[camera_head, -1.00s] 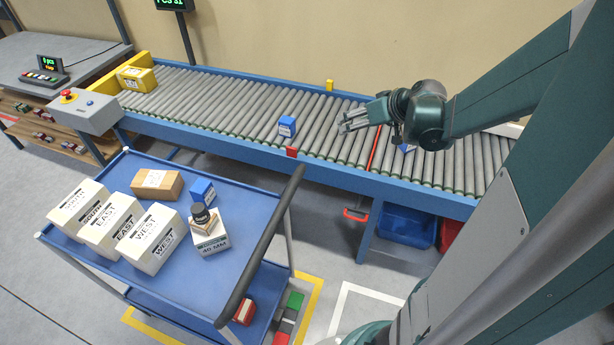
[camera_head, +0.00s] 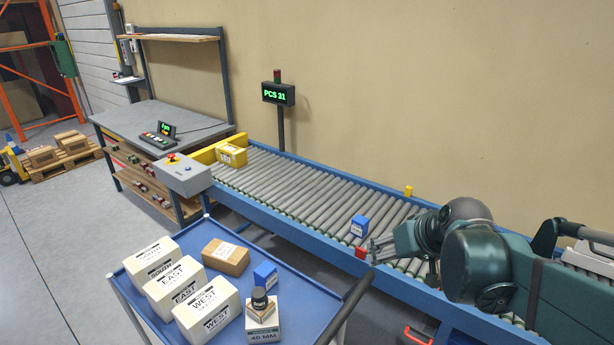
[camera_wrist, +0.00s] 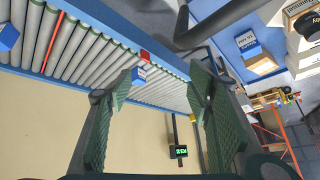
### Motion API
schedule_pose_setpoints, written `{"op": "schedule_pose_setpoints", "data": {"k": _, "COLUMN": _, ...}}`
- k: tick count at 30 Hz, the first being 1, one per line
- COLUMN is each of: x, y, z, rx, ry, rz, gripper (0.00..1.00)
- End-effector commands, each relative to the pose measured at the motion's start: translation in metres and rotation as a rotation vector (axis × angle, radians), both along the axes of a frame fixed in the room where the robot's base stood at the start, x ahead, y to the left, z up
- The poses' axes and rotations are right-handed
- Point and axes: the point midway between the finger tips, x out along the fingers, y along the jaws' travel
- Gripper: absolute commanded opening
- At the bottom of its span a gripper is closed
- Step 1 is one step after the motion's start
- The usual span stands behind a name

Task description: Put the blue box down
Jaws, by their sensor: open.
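A blue box (camera_head: 359,226) with a white label stands on the roller conveyor (camera_head: 300,190). My gripper (camera_head: 374,249) is open and empty, just right of and in front of this box in the head view. In the wrist view the same blue box (camera_wrist: 139,75) shows beyond the open fingers (camera_wrist: 162,85), closer to the left finger. The box appears apart from the fingers. Another blue box (camera_wrist: 8,37) is on the rollers at the left edge of the wrist view; my arm hides it in the head view. A third blue box (camera_head: 265,274) sits on the blue cart.
The cart (camera_head: 133,262) also holds white boxes (camera_head: 173,287), a brown box (camera_head: 226,256) and a stamp on a white box (camera_head: 262,318). A yellow box (camera_head: 232,155) is at the conveyor's far left end. Rollers between it and the near blue box are clear.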

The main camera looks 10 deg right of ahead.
Motion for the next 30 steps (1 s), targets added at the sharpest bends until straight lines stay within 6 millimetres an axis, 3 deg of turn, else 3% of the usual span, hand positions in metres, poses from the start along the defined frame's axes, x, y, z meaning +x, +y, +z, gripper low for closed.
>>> {"op": "schedule_pose_setpoints", "data": {"k": 15, "x": -0.072, "y": 0.061, "z": 0.013, "rx": -0.059, "ry": 0.014, "rz": -0.002, "gripper": 0.51}}
{"op": "schedule_pose_setpoints", "data": {"k": 24, "x": -0.105, "y": 0.079, "z": 0.015, "rx": -0.086, "ry": 0.005, "rz": -0.005, "gripper": 0.51}}
{"op": "schedule_pose_setpoints", "data": {"k": 30, "x": -0.112, "y": 0.082, "z": 0.016, "rx": -0.093, "ry": 0.001, "rz": -0.007, "gripper": 0.51}}
